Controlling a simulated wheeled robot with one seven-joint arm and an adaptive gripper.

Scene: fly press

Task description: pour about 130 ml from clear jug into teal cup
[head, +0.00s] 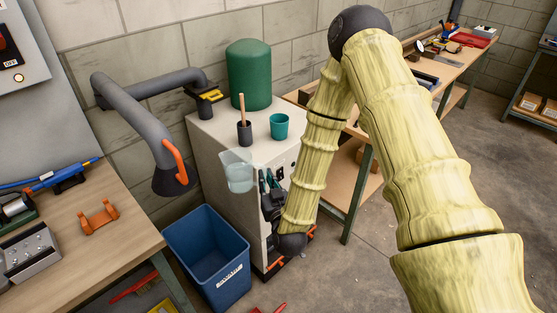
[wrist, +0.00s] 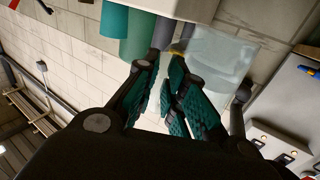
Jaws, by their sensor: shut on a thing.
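The clear jug (head: 238,172) holds a pale liquid in its lower part and looks roughly upright. It is in front of the white cabinet, apart from the cup. My gripper (head: 267,183) is at the jug's right side, shut on it; the clear grip point is hard to make out. In the wrist view the jug (wrist: 222,58) shows beyond the teal finger pads of my gripper (wrist: 165,85). The teal cup (head: 279,127) stands upright on the cabinet top, behind and right of the jug. It also shows in the wrist view (wrist: 114,20), inverted. Its inside is mostly hidden.
The cabinet top (head: 215,122) also holds a dark cup with a wooden stick (head: 244,133), left of the teal cup, and a green cylinder (head: 248,75) behind. A grey jointed duct (head: 140,125) hangs at left. A blue bin (head: 207,255) stands below the jug.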

